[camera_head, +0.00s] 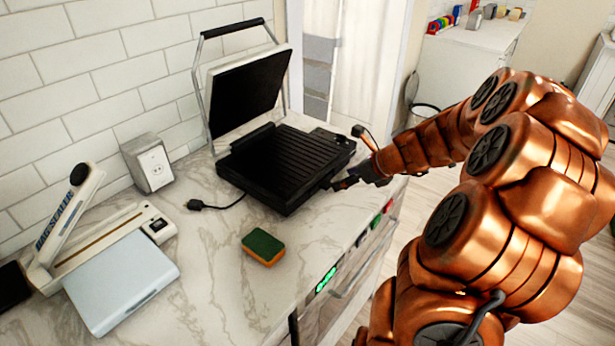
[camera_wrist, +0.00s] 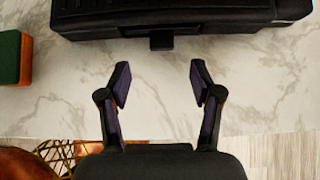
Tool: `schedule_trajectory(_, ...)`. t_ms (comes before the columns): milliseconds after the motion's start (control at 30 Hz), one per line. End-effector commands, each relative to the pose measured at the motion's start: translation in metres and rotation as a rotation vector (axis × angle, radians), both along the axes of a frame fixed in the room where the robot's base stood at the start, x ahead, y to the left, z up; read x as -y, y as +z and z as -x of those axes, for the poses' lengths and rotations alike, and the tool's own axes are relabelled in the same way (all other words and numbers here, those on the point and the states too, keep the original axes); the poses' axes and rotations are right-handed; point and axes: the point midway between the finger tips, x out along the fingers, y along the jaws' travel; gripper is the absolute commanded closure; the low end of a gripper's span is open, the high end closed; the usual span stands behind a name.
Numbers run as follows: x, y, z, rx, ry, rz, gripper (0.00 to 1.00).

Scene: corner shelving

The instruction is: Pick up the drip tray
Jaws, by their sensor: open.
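The panini press (camera_head: 285,165) stands on the marble counter with its lid raised and ribbed lower plate bare. In the wrist view its dark front edge (camera_wrist: 190,22) runs across the top. A small black tab (camera_wrist: 161,41) sticks out low at the middle of that edge; it looks like the end of the drip tray, whose body is hidden in or under the press. My gripper (camera_wrist: 160,82) is open and empty, its two fingers apart on either side of the tab's line and short of it. In the head view my gripper (camera_head: 346,183) is beside the press's right front side.
A green and orange sponge (camera_head: 263,247) lies on the counter in front of the press. A bag sealer (camera_head: 100,240), a socket box (camera_head: 148,163) and the press's plug (camera_head: 196,204) are to the left. The counter's edge is just below my gripper.

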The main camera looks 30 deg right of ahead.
Motion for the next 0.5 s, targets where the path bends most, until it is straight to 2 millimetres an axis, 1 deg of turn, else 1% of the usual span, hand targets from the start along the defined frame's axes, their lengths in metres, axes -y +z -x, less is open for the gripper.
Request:
schedule_trajectory(100, -0.004, -0.008, -0.008, -0.002, 0.004, -0.002, 0.35)
schedule_trajectory(267, -0.006, -0.013, -0.017, -0.001, 0.005, 0.0, 0.35)
schedule_trajectory(500, -0.012, -0.029, -0.04, -0.002, 0.006, 0.001, 0.35)
